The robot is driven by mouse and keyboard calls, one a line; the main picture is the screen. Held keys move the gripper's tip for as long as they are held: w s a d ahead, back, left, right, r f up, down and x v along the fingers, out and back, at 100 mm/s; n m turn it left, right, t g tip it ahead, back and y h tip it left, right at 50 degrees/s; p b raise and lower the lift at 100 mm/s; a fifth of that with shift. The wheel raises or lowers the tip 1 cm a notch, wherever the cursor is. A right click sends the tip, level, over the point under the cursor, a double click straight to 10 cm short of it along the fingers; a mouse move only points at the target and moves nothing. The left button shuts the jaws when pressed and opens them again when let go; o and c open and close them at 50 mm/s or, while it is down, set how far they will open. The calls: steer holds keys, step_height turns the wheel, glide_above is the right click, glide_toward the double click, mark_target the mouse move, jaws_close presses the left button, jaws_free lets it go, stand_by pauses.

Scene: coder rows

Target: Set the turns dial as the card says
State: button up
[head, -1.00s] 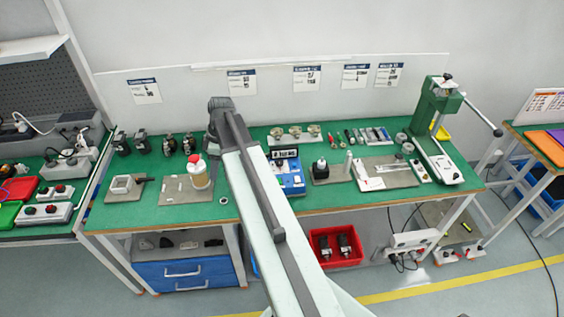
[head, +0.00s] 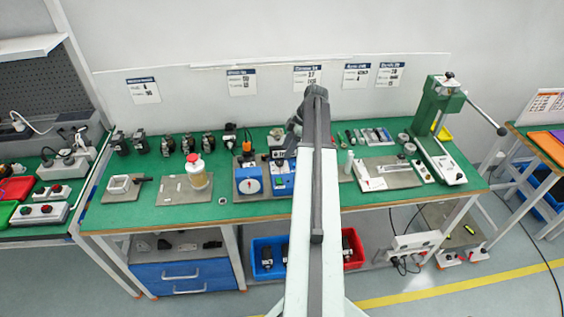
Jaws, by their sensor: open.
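Two blue units stand side by side near the middle of the green bench. The left blue unit (head: 249,181) has a round white dial (head: 252,185) on its face; its marks are too small to read. The right blue unit (head: 283,182) stands beside my arm and is partly covered. Several white cards hang on the wall, among them the middle card (head: 307,78) and the card left of it (head: 241,83); their small print is not legible. My gripper (head: 292,138) is open, above the back of the bench behind the right blue unit; its fingertips are hard to make out.
A white bottle with a red cap (head: 197,174) stands left of the units. A green press (head: 437,115) with a long lever stands at the right end. A grey plate with small parts (head: 385,175) lies right of my arm. Bare bench shows at the front left.

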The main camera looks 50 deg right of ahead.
mark_target(280, 161)
steer(key=b+x, duration=0.5)
steer(key=x, duration=0.1)
steer(key=shift+f, duration=0.35)
steer(key=shift+a+r, duration=0.1)
jaws_close()
